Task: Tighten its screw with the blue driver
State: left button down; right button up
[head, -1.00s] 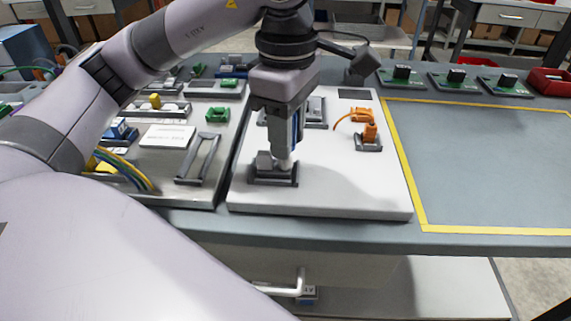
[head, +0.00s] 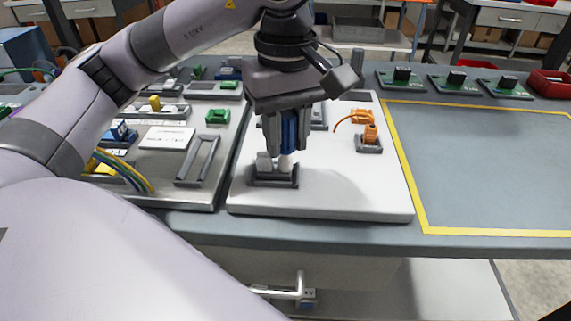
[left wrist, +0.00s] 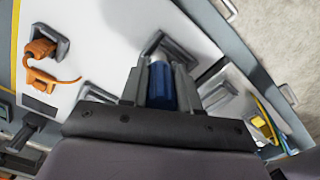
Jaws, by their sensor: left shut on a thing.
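My left gripper (head: 287,140) is shut on the blue driver (head: 290,130), which stands about upright with its tip end down. In the left wrist view the driver's blue handle (left wrist: 161,86) sits between the two grey fingers. Under it on the white board (head: 340,195) is a dark grey block (head: 262,177) with a light grey part rising from it. The driver's lower end is at this block. The screw is hidden, so I cannot tell whether the tip touches it. My right gripper is not in view.
An orange plug (head: 370,134) with an orange cable stands on the white board to the right. To the left is a grey panel with a grey handle frame (head: 197,160) and a green part (head: 217,116). The yellow-outlined area (head: 480,160) is clear.

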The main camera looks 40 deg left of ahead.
pick_arm(q)
jog(key=m, duration=1)
jog(key=shift+a+m, duration=0.1)
jog(key=shift+m, duration=0.2)
jog(key=m, duration=0.9)
jog(key=shift+a+f, duration=0.1)
jog(key=shift+r+p, duration=0.55)
jog(key=shift+r, duration=0.35)
